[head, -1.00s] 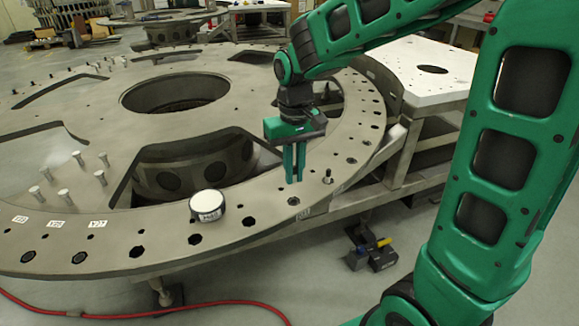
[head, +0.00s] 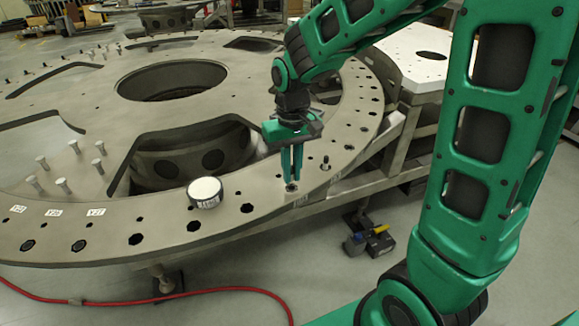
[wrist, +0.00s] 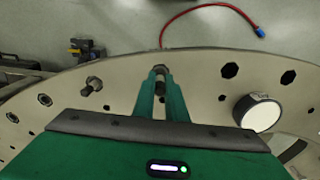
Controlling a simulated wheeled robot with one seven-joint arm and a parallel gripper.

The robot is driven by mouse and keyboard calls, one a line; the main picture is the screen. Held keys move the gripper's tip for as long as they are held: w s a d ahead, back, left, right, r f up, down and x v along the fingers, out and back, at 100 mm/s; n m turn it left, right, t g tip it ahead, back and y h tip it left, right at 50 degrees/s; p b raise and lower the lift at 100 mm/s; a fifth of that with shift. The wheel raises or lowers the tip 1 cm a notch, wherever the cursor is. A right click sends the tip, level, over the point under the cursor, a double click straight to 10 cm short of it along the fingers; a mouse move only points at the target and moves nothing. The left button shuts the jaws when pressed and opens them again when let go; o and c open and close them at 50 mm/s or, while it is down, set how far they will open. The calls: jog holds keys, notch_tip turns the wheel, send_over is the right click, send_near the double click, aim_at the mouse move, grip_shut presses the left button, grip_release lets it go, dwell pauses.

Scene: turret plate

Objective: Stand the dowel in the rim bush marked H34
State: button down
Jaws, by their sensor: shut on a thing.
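My gripper (head: 291,178) points straight down over the rim of the large grey turret plate (head: 240,222), its fingertips close above a rim bush (head: 292,188). In the wrist view its green fingers (wrist: 161,78) are closed around a small dark piece (wrist: 160,87), seemingly the dowel, mostly hidden between them. I cannot tell whether its lower end touches or enters the bush. No H34 mark is readable; small white tags (head: 96,212) sit on the rim at the left.
A bolt-like pin (head: 326,162) stands on the rim right of my gripper. A white-topped round tin (head: 205,192) stands on the plate to the left. Several upright pins (head: 62,186) stand farther left. A red hose (head: 225,292) lies on the floor.

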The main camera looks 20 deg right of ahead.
aim_at(292, 180)
jog(key=shift+f, duration=1.5)
jog(key=shift+s+f, duration=0.25)
jog(key=shift+s, duration=0.05)
jog(key=c, duration=1.8)
grip_release()
jog(key=shift+w+r, duration=0.15)
jog(key=shift+r, duration=0.1)
jog(key=shift+o, duration=0.4)
notch_tip(292, 180, up, 11)
jog(key=shift+w, duration=0.15)
jog(key=s+d+f+m, duration=0.1)
jog(key=s+d+m, duration=0.2)
jog(key=s+d, duration=0.5)
jog(key=s+d+f+m, duration=0.1)
jog(key=s+d+m, duration=0.2)
jog(key=s+d, duration=0.6)
jog(key=s, duration=0.6)
jog(key=shift+d+f, duration=0.15)
jog(key=shift+f, duration=0.25)
